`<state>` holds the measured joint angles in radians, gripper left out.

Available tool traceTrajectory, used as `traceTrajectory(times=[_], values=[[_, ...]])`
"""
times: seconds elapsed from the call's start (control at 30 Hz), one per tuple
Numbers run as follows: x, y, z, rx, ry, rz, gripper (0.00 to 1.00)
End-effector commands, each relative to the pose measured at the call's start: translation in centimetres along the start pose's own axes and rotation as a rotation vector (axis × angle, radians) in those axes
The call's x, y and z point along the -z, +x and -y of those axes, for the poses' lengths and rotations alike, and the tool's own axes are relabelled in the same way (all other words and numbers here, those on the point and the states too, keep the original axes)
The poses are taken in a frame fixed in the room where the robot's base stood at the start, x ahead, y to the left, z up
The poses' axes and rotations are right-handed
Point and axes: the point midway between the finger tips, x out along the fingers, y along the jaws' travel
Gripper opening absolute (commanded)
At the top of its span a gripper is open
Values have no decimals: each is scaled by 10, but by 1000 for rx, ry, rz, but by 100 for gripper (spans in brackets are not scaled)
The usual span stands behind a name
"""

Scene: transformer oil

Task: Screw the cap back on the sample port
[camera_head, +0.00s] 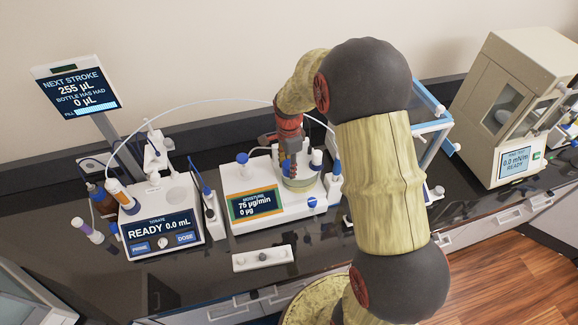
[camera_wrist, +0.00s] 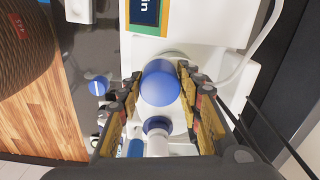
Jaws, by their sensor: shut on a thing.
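My gripper (camera_head: 290,155) is over the white moisture unit (camera_head: 265,208), by its glass vessel (camera_head: 300,184) of pale yellow liquid. In the wrist view, my gripper (camera_wrist: 159,80) has its padded fingers on both sides of a round blue cap (camera_wrist: 160,84), shut on it. A white rim shows around part of the cap; whether the cap sits on the port or is held above it I cannot tell. A smaller blue-topped white fitting (camera_wrist: 157,128) stands beside it. In the head view my fingers and arm partly hide the vessel top and the held cap.
The titration unit (camera_head: 162,225), reading READY 0.0 mL, stands to the left. A thin white tube (camera_head: 215,101) arches between the units. A blue-topped post (camera_head: 316,158) is close right of my gripper. A white block (camera_head: 263,258) lies in front on the dark bench. A boxy instrument (camera_head: 510,110) stands right.

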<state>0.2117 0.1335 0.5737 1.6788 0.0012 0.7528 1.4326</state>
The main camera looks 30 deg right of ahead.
Motion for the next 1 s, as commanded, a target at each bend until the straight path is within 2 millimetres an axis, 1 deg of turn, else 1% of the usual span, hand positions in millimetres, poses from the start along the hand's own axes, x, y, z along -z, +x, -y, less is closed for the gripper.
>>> traceTrajectory(times=[0.07, 0.1, 0.4, 0.5, 0.8, 0.87, 0.97, 1.0], values=[[0, 0, 0, 0, 99, 0, 0], [0, 0, 0, 0, 133, 0, 36], [0, 0, 0, 0, 122, 0, 53], [0, 0, 0, 0, 122, 0, 57], [0, -2, 0, 1, 121, 0, 57], [0, -6, 0, 1, 121, 0, 57], [0, -19, 1, 4, 121, -1, 57], [0, -27, 1, 4, 121, -1, 57]])
